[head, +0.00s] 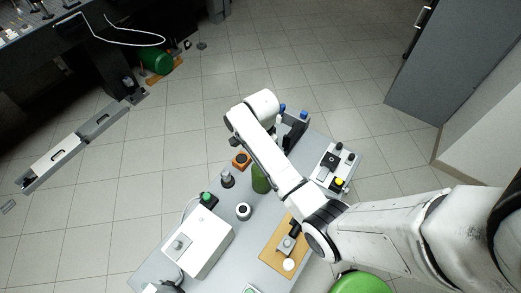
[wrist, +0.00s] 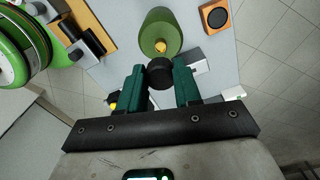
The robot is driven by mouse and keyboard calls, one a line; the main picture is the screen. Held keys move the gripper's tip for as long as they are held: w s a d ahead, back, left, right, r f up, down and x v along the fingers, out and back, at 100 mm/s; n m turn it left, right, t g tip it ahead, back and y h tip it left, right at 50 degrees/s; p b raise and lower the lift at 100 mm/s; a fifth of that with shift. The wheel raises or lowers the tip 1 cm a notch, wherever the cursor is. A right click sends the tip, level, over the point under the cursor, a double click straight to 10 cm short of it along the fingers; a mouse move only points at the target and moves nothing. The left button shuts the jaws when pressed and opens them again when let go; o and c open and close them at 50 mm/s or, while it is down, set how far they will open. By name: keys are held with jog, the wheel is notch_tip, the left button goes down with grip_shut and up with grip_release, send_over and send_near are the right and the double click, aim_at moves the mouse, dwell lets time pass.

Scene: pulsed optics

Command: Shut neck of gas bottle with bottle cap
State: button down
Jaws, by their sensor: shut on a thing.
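The gas bottle (wrist: 157,24) is a green cylinder with a brass neck (wrist: 161,46), near the top middle of the wrist view. In the head view the bottle (head: 260,184) stands on the grey table, partly hidden by my arm. My gripper (wrist: 160,73), with dark green fingers, is shut on a black round cap (wrist: 161,74). The cap is close to the brass neck and slightly below it in the wrist picture. The neck's top is bare, and I cannot tell the exact gap between cap and neck. My arm hides the gripper in the head view.
An orange block with a dark round top (head: 241,160) stands beside the bottle. A dark flask-like piece (head: 227,180), a white-and-black round piece (head: 243,211) and a white box (head: 197,243) share the table. A wooden board (head: 272,263) with fittings lies nearer. A white device (head: 333,170) stands right.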

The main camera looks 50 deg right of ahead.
jog(key=shift+d+f+b, duration=0.1)
jog(key=shift+f+b, duration=1.5)
jog(key=shift+f, duration=1.15)
jog(key=shift+f+b, duration=0.5)
jog(key=shift+f, duration=0.4)
jog(key=shift+s+f, duration=0.1)
jog(key=shift+f, duration=0.15)
